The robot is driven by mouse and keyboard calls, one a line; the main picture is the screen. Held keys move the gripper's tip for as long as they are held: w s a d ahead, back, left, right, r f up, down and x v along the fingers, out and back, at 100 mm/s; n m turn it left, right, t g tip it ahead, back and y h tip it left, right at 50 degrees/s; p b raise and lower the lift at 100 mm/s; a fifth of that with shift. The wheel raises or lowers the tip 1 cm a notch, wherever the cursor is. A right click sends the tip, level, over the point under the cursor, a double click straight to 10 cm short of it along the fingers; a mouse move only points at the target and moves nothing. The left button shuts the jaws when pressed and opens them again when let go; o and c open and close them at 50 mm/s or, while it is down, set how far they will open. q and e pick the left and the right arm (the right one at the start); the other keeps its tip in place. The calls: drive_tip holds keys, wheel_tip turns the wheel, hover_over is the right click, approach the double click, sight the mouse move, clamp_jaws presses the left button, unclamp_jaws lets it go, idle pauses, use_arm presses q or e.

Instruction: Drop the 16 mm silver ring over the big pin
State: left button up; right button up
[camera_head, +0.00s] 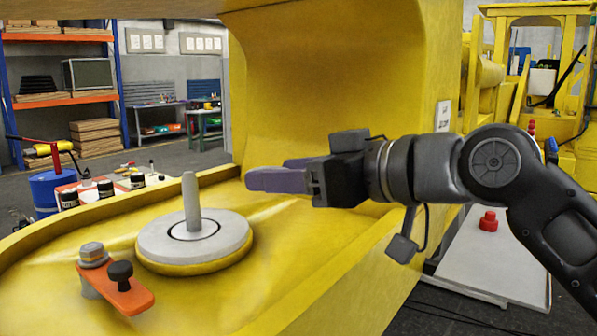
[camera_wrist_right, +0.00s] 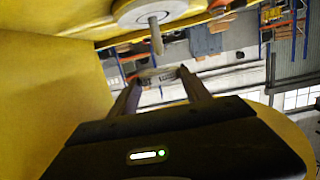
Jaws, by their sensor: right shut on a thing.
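The big pin (camera_head: 191,205) is grey and stands upright in the middle of a flat grey disc (camera_head: 158,246) on the yellow boom. The pin also shows in the right wrist view (camera_wrist_right: 156,38). My right gripper (camera_head: 250,180) is to the right of the pin, its fingertips apart from it at about the height of the pin's top. In the right wrist view its two fingers (camera_wrist_right: 157,78) are shut on a thin, pale silver ring (camera_wrist_right: 156,73), seen nearly edge-on. The ring is hidden by the fingers in the head view. My left gripper is not in view.
An orange lever (camera_head: 128,296) with a bolt and black knob is left-front of the disc. The yellow boom wall (camera_head: 340,90) rises behind my right gripper. A tray with small black jars (camera_head: 105,188) stands beyond the left rim. A red knob (camera_head: 488,222) sits on a white surface at right.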

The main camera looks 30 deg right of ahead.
drive_tip(key=p, duration=0.2)
approach(193, 177)
drive_tip(key=shift+x, duration=4.35)
drive_tip(key=shift+r, duration=0.15)
drive_tip(key=o, duration=1.7)
drive_tip(key=shift+s, duration=0.1)
drive_tip(key=b+v, duration=0.1)
drive_tip(key=v, duration=0.6)
drive_tip(key=shift+s+d+b, duration=0.1)
drive_tip(key=shift+s+b, duration=0.2)
